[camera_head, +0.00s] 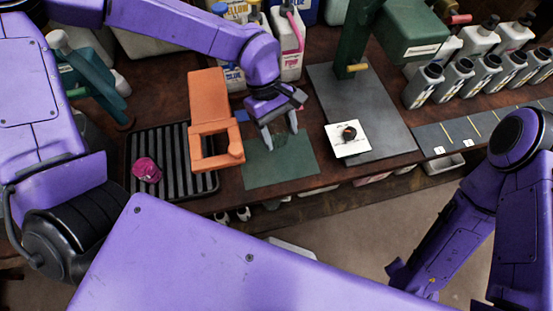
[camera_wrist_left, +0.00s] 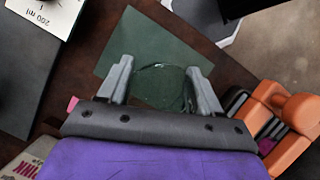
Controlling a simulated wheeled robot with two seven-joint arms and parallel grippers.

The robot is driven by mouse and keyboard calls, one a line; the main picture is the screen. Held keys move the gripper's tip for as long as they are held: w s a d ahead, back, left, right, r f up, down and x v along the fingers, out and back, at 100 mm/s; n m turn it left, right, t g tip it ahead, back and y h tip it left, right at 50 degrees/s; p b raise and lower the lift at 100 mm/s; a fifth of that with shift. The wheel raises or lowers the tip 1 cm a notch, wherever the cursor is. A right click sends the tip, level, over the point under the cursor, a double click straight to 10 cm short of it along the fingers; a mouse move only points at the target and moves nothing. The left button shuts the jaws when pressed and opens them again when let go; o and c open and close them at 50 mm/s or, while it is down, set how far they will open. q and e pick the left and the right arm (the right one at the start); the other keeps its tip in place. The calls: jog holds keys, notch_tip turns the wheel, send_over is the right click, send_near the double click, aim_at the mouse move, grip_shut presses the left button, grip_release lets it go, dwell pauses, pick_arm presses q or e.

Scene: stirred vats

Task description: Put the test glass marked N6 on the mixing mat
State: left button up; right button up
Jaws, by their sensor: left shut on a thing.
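My left gripper (camera_head: 280,133) is over the dark green mat (camera_head: 268,174), which I take for the mixing mat. In the left wrist view the gripper (camera_wrist_left: 160,80) is shut on a clear test glass (camera_wrist_left: 163,92), seen from above as a faint round rim between the fingers. The green mat (camera_wrist_left: 135,48) shows around and through the glass. I cannot tell whether the glass touches the mat. No N6 mark is readable. My right gripper is out of view; only parts of the right arm show.
An orange stand (camera_head: 209,112) and a black ribbed tray (camera_head: 187,190) with a pink crumpled thing (camera_head: 147,170) are left of the mat. A grey plate (camera_head: 385,133) with a white card (camera_head: 340,147) lies right. Several bottles (camera_head: 424,85) stand at the right; jugs (camera_head: 289,40) stand behind.

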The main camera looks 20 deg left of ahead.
aim_at(269, 124)
pick_arm(q)
notch_tip(269, 124, down, 9)
jog(key=shift+f+p, duration=0.2)
jog(key=shift+p, duration=0.1)
jog(key=shift+s+f, duration=0.1)
jog(key=o, duration=1.4)
jog(key=v, duration=1.2)
jog(key=shift+s+b, duration=0.1)
jog(key=shift+b, duration=0.2)
